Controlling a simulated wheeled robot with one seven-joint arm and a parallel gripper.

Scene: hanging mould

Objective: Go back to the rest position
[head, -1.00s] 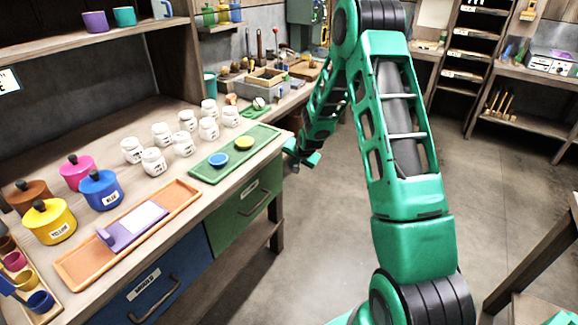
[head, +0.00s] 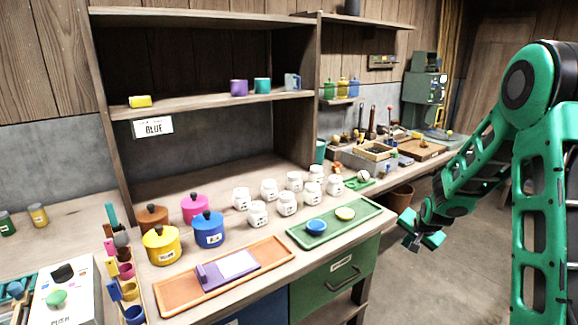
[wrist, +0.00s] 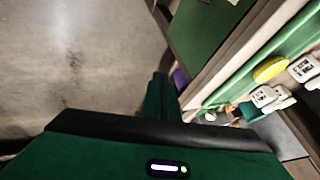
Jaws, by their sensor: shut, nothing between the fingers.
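My gripper (head: 424,240) shows at the right of the head view, at the end of my green arm. It hangs in free air beyond the right end of the workbench, apart from the bench and everything on it. It is shut and holds nothing. In the wrist view a dark green finger (wrist: 157,97) points over the bare floor, close to the green drawer front (wrist: 205,28). The fingertips are partly hidden there by the dark gripper body.
The bench holds a green tray (head: 365,222) with a blue and a yellow disc, an orange tray (head: 190,296), several white jars (head: 286,203) and coloured pots (head: 208,229). A shelf (head: 200,101) stands behind. The floor (head: 440,290) right of the bench is clear.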

